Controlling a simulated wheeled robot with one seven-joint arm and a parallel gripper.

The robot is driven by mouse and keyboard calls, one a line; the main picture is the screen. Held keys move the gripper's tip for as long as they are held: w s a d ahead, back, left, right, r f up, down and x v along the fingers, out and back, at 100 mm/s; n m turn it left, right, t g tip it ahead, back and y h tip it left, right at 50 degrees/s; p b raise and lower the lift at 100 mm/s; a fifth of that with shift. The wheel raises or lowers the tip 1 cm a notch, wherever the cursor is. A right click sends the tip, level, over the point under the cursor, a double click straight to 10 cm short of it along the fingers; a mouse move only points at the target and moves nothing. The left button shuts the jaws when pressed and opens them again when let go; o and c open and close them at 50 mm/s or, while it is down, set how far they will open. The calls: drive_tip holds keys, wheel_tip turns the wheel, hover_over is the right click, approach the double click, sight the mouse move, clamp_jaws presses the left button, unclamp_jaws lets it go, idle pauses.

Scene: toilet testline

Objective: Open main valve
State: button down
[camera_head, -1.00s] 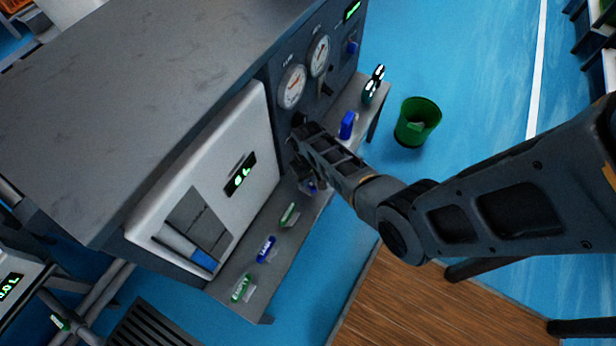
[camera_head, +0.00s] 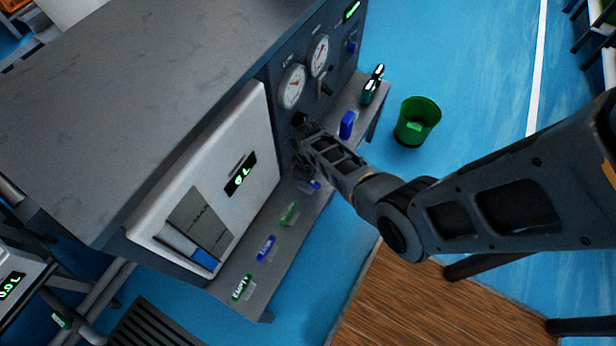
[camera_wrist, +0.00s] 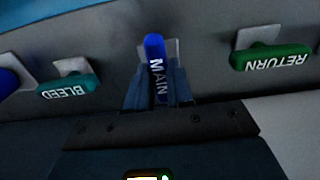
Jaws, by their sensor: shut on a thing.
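The main valve handle is blue with "MAIN" on it. In the wrist view the main valve handle (camera_wrist: 155,50) points up the picture, crosswise to its neighbours, with a grey plate behind it. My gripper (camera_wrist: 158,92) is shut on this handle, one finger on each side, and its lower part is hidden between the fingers. In the head view my gripper (camera_head: 304,168) is low at the panel front, above the shelf, and mostly hidden by its own links. A small blue piece (camera_head: 314,185) shows beside it there; I cannot tell whether it is the main handle.
A teal "BLEED" handle (camera_wrist: 68,87) and a green "RETURN" handle (camera_wrist: 270,58) lie sideways either side of the main one. Several labelled handles line the grey shelf (camera_head: 262,290). Two gauges (camera_head: 292,87) sit above. A green bin (camera_head: 416,122) stands on open blue floor.

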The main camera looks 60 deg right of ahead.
drive_tip(key=c, duration=1)
unclamp_jaws()
wheel_tip(320, 180, up, 8)
drive_tip(key=shift+f+p, duration=0.1)
drive_tip(key=shift+p, duration=1)
